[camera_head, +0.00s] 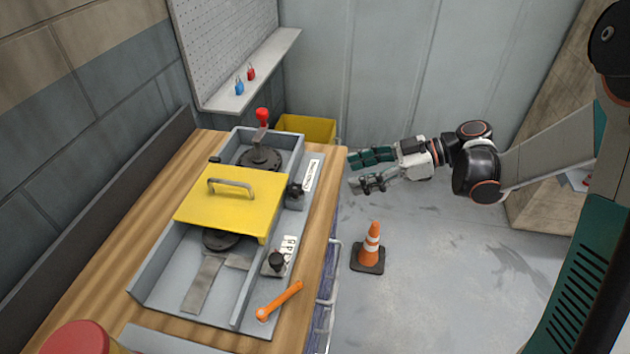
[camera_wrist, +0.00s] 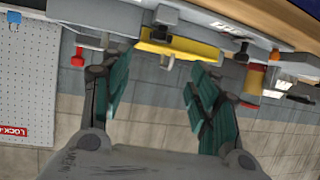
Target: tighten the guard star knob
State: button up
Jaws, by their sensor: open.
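The guard star knob (camera_head: 296,190) is a small black knob on the right side of the yellow guard (camera_head: 222,204), which has a grey handle on top. In the wrist view, a black knob (camera_wrist: 165,16) beside the yellow guard (camera_wrist: 182,46) looks like the same one. My gripper (camera_head: 368,171) is open and empty, in the air to the right of the bench and apart from the knob. Its spread green-padded fingers (camera_wrist: 155,95) show in the wrist view. How tight the knob is cannot be told.
A second black knob (camera_head: 277,261) and an orange lever (camera_head: 280,300) sit on the machine's near right side. A red-topped lever (camera_head: 262,117) stands at the far end. An orange cone (camera_head: 371,245) stands on the floor. A yellow bin (camera_head: 306,128) is behind the wooden bench (camera_head: 318,215).

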aim_at(299, 188)
jog(key=b+x, duration=0.4)
jog(key=x, duration=0.9)
jog(key=shift+a+f, duration=0.15)
jog(key=shift+a, duration=0.15)
jog(key=shift+s, duration=0.1)
jog(key=c, duration=1.1)
